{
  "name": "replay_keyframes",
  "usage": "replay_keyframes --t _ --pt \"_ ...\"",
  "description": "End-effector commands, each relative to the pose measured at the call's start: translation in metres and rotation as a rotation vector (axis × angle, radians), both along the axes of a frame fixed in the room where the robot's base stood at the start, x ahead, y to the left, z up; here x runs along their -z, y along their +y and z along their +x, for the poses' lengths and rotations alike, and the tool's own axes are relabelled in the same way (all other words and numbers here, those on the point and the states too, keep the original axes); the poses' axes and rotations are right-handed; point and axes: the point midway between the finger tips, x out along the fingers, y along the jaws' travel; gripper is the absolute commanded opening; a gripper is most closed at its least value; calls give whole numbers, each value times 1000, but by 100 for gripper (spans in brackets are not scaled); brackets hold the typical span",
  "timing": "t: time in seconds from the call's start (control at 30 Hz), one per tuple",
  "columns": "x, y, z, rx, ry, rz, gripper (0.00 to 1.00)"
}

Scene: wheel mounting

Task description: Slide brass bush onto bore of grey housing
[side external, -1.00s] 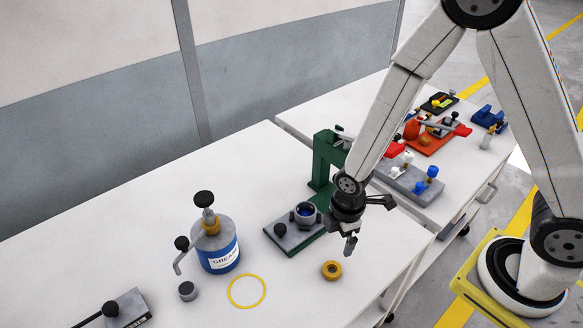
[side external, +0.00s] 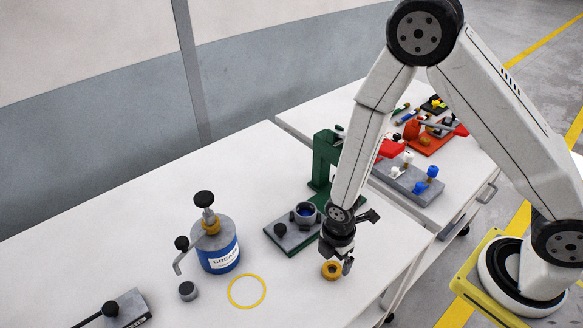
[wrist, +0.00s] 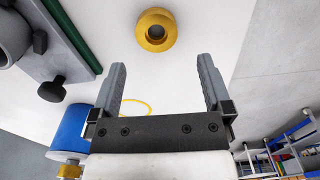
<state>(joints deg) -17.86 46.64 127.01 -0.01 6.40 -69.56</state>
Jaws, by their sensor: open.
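The brass bush (side external: 331,271), a short ring with a central hole, lies on the white bench. It also shows in the wrist view (wrist: 143,34), beyond and between my fingertips. My gripper (side external: 337,262) is low over the bush in the side view, fingers pointing down. In the wrist view my gripper (wrist: 162,66) has its two fingers wide apart, with nothing between them. Part of the housing (wrist: 12,38) shows at the wrist view's upper left.
The green press frame (side external: 323,160) stands behind the housing, close to my arm. A black knob (side external: 280,229) rises from the plate. Bench front near the bush is clear.

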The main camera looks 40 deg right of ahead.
Motion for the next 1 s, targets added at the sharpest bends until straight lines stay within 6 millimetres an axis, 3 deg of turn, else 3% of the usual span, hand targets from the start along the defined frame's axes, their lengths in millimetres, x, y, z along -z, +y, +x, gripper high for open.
replay_keyframes --t 0.43,1.0 --pt "8 0 1 1 0 0 100" --pt "52 -1 3 1 0 0 100"
